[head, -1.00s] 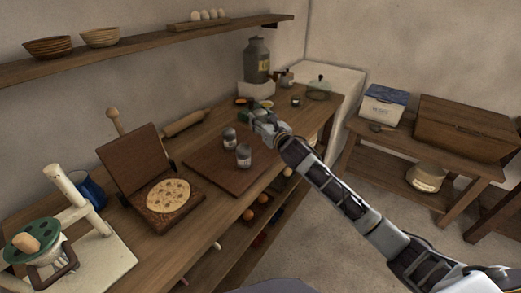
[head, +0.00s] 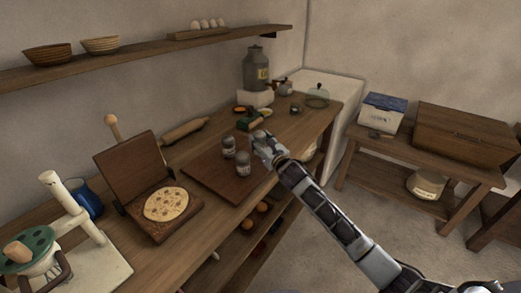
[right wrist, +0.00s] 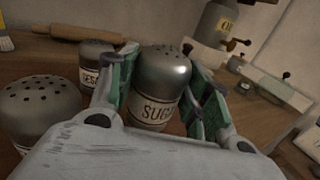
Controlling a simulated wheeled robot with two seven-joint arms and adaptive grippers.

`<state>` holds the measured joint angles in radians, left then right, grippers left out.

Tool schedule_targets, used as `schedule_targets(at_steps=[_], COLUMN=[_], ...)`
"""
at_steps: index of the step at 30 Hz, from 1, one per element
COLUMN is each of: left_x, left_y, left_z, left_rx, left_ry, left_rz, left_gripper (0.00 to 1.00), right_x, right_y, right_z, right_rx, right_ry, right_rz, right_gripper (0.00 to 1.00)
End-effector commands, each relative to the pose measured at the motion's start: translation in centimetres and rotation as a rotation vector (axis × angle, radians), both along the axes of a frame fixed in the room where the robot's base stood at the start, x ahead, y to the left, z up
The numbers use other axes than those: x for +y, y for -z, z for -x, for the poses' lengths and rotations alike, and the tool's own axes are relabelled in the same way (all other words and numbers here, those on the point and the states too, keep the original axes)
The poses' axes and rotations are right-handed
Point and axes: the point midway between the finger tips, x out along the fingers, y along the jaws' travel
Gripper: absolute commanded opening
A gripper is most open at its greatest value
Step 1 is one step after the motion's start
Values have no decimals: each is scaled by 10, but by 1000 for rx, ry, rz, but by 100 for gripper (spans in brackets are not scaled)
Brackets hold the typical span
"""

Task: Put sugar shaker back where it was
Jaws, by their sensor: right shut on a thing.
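The sugar shaker (right wrist: 160,82) is a grey metal shaker with a domed, holed top and a label reading "SUGA". In the right wrist view it stands upright between the green-padded fingers of my right gripper (right wrist: 160,95), which is shut on it. Its base is hidden by the gripper body. In the head view my right gripper (head: 262,142) is at the right edge of the dark board and mostly hides the shaker; I cannot tell whether its base touches anything. Two similar shakers stand on the board to its left, one nearer (head: 243,164) and one farther (head: 228,147). My left gripper is not in view.
The dark board (head: 206,173) lies on the wooden counter. A tortilla press (head: 134,165) with a flatbread is to its left, and a rolling pin (head: 184,131) behind. A grey canister (head: 256,68) and a glass dome (head: 318,95) stand farther back. The board's front left is clear.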

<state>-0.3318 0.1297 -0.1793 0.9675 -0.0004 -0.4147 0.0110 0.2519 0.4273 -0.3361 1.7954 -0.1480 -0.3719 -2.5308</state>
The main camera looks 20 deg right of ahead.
Motion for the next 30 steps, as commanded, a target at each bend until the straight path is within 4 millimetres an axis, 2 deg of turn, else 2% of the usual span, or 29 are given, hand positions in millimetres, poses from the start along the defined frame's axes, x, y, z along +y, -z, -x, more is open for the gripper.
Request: schedule_targets(at_steps=[6,12,17,27,28,30], left_x=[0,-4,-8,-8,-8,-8], left_y=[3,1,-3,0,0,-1], left_z=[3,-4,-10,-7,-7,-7], left_rx=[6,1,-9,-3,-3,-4], left_ry=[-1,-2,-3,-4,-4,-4], left_rz=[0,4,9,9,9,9], left_gripper=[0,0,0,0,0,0], right_x=[0,0,0,0,0,0], right_y=[18,35,37,40,40,40], right_z=[0,0,0,0,0,0], right_rx=[3,1,-1,0,1,1], right_ry=[1,0,0,0,0,0], right_rz=[-4,-2,0,0,-1,-1], right_gripper=[22,22,22,22,52,61])
